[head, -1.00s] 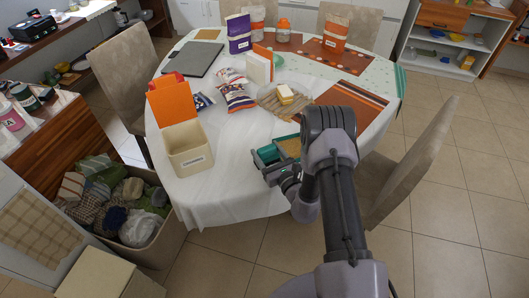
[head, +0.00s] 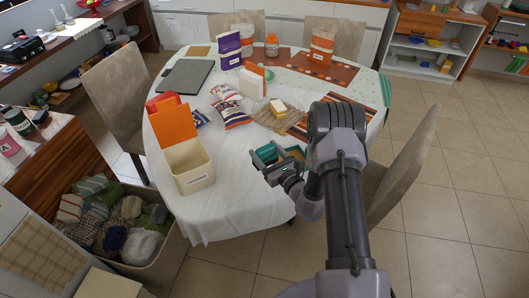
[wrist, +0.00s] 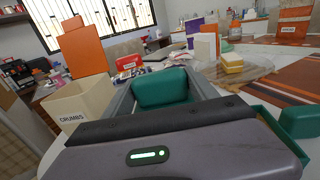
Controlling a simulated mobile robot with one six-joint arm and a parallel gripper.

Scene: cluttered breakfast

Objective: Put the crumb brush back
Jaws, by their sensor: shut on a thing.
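A green block-like thing (head: 264,153), which I take to be the crumb brush, is held in my gripper (head: 270,160) near the table's front edge. In the wrist view the green piece (wrist: 163,88) sits between the two grey jaws, which are shut on it. Its lower part and any bristles are hidden. A cream box labelled CRUMBS (wrist: 85,105), with its orange lid (wrist: 86,50) raised, stands left of the gripper. In the head view this box (head: 190,170) is upright at the table's left front and apart from the gripper.
A green-edged tray (wrist: 299,121) lies close to my gripper's right. Snack bags (head: 229,114), a board with a yellow block (head: 278,107) and a dark flat slab (head: 186,74) lie farther back. A chair (head: 405,160) stands on the right. White cloth is clear between box and gripper.

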